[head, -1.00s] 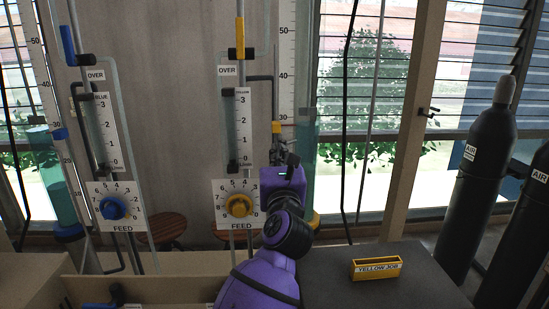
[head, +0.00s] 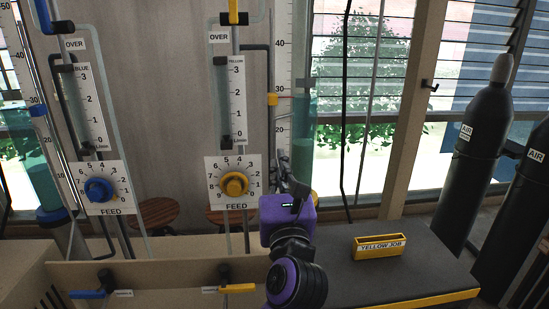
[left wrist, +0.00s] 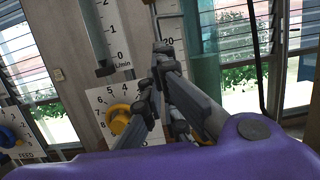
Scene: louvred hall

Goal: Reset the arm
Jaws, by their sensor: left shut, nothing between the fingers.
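My purple left arm rises from the bottom of the head view, with its gripper (head: 297,190) right of the yellow feed dial and mostly hidden behind the wrist. In the left wrist view the left gripper (left wrist: 160,52) is shut with nothing in its fingers. There the yellow feed knob (left wrist: 119,122) shows just left of the fingers, and I cannot tell the gap in depth. In the head view the yellow feed knob (head: 234,184) is in plain sight, clear of the arm. My right gripper is in neither view.
The blue feed knob (head: 98,190) is at the left. Blue (head: 90,294) and yellow (head: 238,288) lever valves sit on the front panel. A yellow job tray (head: 380,246) stands on the dark bench (head: 345,280). Air cylinders (head: 476,150) stand at the right.

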